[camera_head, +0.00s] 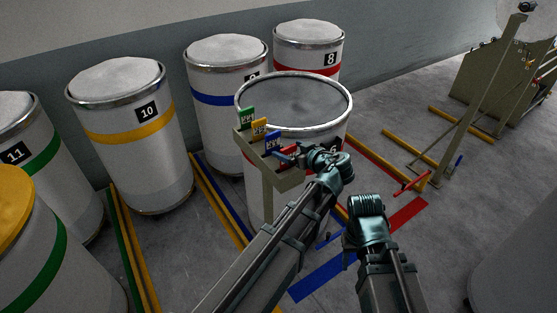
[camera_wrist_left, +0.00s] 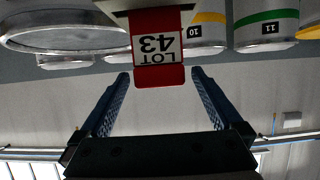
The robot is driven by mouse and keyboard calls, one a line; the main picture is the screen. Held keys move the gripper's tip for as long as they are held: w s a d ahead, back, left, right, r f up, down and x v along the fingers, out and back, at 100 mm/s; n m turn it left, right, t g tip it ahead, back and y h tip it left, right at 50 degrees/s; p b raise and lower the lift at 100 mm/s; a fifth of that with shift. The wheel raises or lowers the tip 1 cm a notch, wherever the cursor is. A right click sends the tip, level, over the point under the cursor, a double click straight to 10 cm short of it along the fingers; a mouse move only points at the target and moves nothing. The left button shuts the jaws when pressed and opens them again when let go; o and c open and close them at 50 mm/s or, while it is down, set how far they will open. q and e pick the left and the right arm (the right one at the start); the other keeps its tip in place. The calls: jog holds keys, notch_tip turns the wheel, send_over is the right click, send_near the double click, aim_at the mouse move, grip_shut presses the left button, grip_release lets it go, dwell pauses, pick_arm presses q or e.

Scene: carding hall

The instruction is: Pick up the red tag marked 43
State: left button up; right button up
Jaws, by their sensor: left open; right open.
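The red tag (camera_wrist_left: 158,65) fills the upper middle of the left wrist view, its white label reading LOT 43 upside down. My left gripper (camera_wrist_left: 160,76) is open around it; the tag's red end shows between the two fingertips, with a gap on each side. In the head view my left gripper (camera_head: 284,156) is at the tag rack (camera_head: 284,181) in front of the nearest drum. I cannot make out the red tag there, as the gripper covers that spot. My right gripper (camera_head: 367,203) is open and empty, low to the right of the rack.
Green (camera_head: 247,118), yellow (camera_head: 259,128) and blue (camera_head: 272,140) tags stand on the rack close beside my left gripper. The open drum (camera_head: 345,118) is right behind it. Other drums, such as drum 10 (camera_head: 150,160), stand to the left.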

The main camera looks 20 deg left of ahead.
pick_arm(q)
jog(key=shift+w+a, duration=0.1)
jog(key=shift+a, duration=0.05)
jog(key=shift+d+r, duration=0.1)
jog(key=shift+d, duration=0.3)
jog(key=shift+c, duration=1.4)
jog(key=shift+a, duration=0.2)
jog(key=c, duration=0.5)
grip_shut()
jog(key=shift+r, duration=0.1)
